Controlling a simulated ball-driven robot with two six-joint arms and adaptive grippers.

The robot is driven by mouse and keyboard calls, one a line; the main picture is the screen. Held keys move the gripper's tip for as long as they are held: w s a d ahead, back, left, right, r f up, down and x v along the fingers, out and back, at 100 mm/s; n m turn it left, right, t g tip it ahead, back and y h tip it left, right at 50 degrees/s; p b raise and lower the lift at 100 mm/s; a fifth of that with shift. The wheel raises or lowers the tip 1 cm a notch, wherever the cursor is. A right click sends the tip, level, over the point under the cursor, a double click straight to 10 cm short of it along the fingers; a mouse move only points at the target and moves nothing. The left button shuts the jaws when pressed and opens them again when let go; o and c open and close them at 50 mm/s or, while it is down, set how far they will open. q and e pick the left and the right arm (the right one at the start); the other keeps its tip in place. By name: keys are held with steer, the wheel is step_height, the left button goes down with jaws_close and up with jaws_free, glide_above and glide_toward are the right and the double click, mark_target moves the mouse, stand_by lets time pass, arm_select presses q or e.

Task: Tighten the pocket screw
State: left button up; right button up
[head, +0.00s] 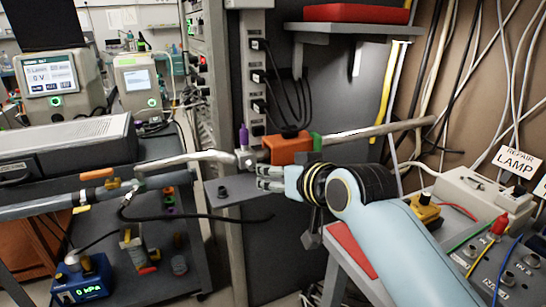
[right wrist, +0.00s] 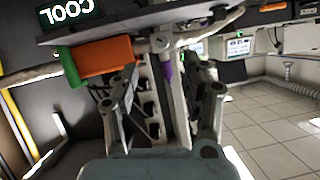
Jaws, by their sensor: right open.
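An orange block (head: 287,150) with a green end piece sits on a grey horizontal rod in the head view. It also shows at upper left in the right wrist view (right wrist: 103,57). A slim purple-topped upright part (head: 243,138) stands just left of the block, on the rod's clamp; its purple part shows in the right wrist view (right wrist: 168,72). I cannot tell for sure which part is the pocket screw. My right gripper (head: 262,179) is open, pointing left, just below the orange block and the purple-topped part. Nothing shows between its fingers (right wrist: 163,100). My left gripper is out of view.
A shelf (head: 345,32) stands above, and a terminal box (head: 490,195) stands at right.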

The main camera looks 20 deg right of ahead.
mark_target(253, 166)
steer(key=x, duration=0.4)
steer(key=shift+w+a+r+b, duration=0.15)
steer(key=shift+w+r+b, duration=0.15)
steer(key=shift+w, duration=0.2)
steer(key=x, duration=0.6)
steer(key=shift+f+b, duration=0.1)
steer(key=shift+b, duration=0.2)
steer(key=shift+c, duration=0.4)
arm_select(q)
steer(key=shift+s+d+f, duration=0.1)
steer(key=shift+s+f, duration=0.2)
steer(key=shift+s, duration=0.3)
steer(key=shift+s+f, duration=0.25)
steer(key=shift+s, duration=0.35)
arm_select(e)
jaws_close()
